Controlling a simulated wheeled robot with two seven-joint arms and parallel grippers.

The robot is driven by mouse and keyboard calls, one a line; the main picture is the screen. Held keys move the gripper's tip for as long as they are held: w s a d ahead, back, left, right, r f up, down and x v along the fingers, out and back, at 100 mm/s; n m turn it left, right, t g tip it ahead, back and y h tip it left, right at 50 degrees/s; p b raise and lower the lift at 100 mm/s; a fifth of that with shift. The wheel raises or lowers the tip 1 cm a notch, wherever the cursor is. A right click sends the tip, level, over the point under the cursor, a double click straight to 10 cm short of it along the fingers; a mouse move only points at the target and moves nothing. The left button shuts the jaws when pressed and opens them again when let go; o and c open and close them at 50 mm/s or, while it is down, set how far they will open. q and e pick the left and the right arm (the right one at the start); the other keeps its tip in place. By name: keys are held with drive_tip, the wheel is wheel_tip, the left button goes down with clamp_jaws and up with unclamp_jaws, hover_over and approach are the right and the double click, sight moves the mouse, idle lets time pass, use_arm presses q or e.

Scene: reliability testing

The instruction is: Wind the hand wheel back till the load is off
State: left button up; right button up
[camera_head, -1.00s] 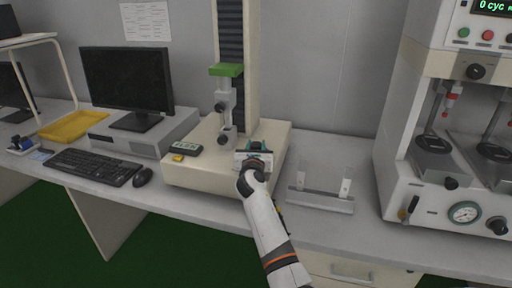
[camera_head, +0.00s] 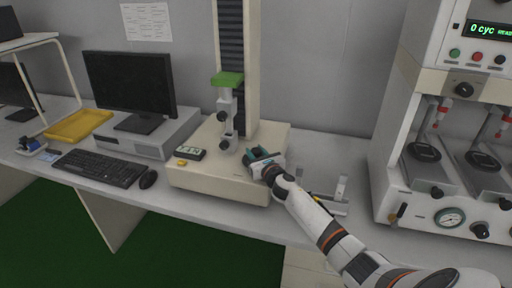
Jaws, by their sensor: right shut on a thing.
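The test stand has a cream base (camera_head: 215,175), a dark ribbed column (camera_head: 231,60) and a green crosshead (camera_head: 227,79). A grey grip fixture with black knobs (camera_head: 226,120) hangs below the crosshead. My right gripper (camera_head: 256,156) reaches in from the lower right and is at the right part of the base top, beside the lower grip. Its teal fingers are shut on a small dark part, apparently the hand wheel, which the gripper mostly hides. My left gripper is not in view.
A small display box (camera_head: 190,153) and yellow button (camera_head: 181,162) sit on the base. A keyboard (camera_head: 100,167), mouse (camera_head: 148,179) and monitor (camera_head: 130,85) stand left. A clear bracket (camera_head: 341,188) is partly behind my arm. A testing machine (camera_head: 440,190) stands right.

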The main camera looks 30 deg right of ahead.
drive_tip(key=shift+d+f+n+y+b, duration=0.15)
drive_tip(key=shift+n+y+b, duration=0.25)
drive_tip(key=shift+n+y, duration=0.5)
drive_tip(key=shift+n+y+b, duration=0.6)
drive_tip(key=shift+y+b, duration=0.1)
drive_tip(key=shift+y, duration=0.8)
drive_tip(key=o, duration=1)
drive_tip(key=shift+c, duration=0.2)
drive_tip(key=s+d+b, duration=0.1)
drive_tip(key=s, duration=1.1)
drive_tip(key=shift+d+b, duration=0.2)
drive_tip(key=shift+b, duration=0.1)
